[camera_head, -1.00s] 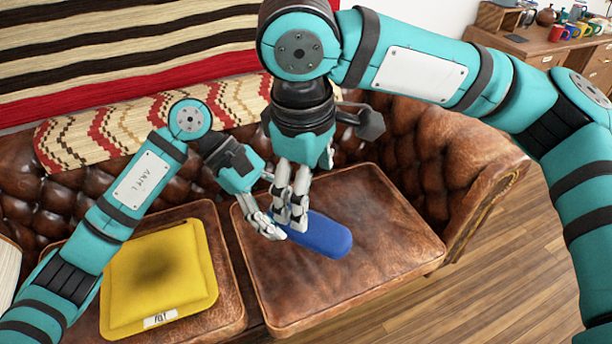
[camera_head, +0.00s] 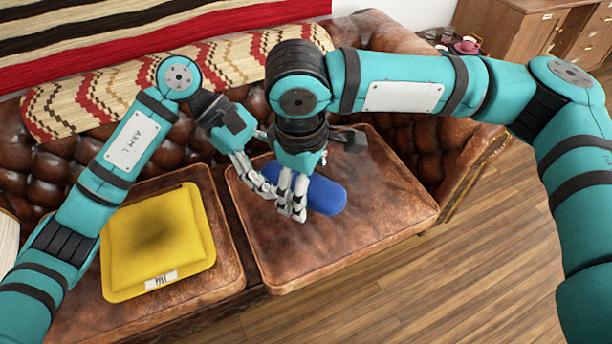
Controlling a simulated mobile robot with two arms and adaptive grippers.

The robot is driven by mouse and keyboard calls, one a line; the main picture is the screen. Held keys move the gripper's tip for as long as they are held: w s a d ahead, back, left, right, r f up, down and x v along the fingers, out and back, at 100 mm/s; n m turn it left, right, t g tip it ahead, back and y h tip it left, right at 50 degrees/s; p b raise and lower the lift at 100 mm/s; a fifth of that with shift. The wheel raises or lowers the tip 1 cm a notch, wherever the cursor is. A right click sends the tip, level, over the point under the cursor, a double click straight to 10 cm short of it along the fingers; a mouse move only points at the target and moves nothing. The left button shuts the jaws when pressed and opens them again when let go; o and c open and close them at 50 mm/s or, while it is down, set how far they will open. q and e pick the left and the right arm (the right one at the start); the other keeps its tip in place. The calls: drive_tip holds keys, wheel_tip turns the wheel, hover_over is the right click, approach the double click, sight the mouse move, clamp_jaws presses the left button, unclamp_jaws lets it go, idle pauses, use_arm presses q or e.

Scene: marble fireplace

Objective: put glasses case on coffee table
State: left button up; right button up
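The blue glasses case (camera_head: 325,195) lies on the brown leather seat cushion of the sofa. My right gripper (camera_head: 291,210) points down in front of its left part and hides some of it. My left gripper (camera_head: 268,190) reaches in from the left, with its fingertips at the case's left end. The fingers of both grippers overlap the case in this view, and I cannot tell whether either grips or touches it. The coffee table is not in view.
A yellow pillow (camera_head: 157,245) lies on the left seat cushion (camera_head: 228,270). A patterned roll (camera_head: 90,98) lies along the sofa's back. The right cushion (camera_head: 370,225) has bare room around the case. Wooden floor (camera_head: 480,285) is open at the right, with a wooden cabinet (camera_head: 510,30) behind.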

drive_tip(key=c, duration=1.1)
use_arm(q)
drive_tip(key=o, duration=1)
drive_tip(key=shift+c, duration=0.2)
use_arm(e)
drive_tip(key=c, duration=0.3)
use_arm(q)
drive_tip(key=o, duration=0.3)
